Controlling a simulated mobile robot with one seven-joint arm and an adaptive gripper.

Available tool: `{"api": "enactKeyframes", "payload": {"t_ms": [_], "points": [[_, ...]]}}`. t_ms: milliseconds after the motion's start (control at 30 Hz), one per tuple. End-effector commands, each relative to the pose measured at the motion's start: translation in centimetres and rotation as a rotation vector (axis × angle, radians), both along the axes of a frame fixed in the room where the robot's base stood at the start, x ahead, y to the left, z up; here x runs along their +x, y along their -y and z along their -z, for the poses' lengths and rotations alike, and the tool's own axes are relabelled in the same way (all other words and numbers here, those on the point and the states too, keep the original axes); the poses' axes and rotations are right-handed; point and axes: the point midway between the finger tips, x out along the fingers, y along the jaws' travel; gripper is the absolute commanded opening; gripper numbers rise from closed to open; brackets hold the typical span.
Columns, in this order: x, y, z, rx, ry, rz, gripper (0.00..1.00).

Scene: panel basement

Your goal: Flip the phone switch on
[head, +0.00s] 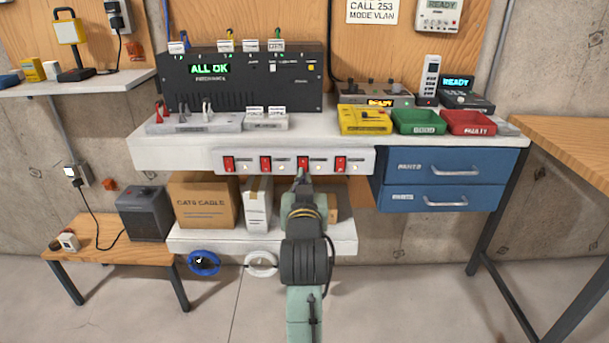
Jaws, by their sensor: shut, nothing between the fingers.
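A white strip (288,161) on the bench's front edge carries several red rocker switches. From left they are the first switch (228,164), the second switch (266,164), the third switch (303,162) and the fourth switch (340,164), each with a small round light beside it. I cannot read which one is for the phone, nor tell each rocker's position. My gripper (300,173) is shut and empty, with its tip at the lower part of the third switch. I cannot tell whether it touches. A cordless phone handset (430,80) stands at the bench's back right.
A blue drawer unit (447,180) hangs right of the strip. A shelf (195,240) with cartons lies below the strip. A wooden table (560,135) stands at right.

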Motion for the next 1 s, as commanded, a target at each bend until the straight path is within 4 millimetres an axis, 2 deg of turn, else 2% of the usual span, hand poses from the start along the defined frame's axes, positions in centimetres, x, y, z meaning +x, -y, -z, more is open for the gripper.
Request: {"api": "enactKeyframes", "payload": {"t_ms": [100,300,667,767,867,967,1000], "points": [[-2.3,0.0,-0.1,0.000,0.002,0.000,0.00],[-4.2,0.0,-0.3,0.000,0.000,0.000,0.00],[-4.6,0.0,-0.4,0.000,-0.001,0.000,0.00],[-4.6,-0.6,-0.8,-0.001,0.011,-0.011,0.00],[-4.7,-3.0,-2.5,-0.003,0.070,-0.063,0.00],[-5.4,-7.8,-5.9,0.002,0.186,-0.164,0.00],[-6.1,-10.1,-7.6,0.008,0.245,-0.214,0.00]]}}
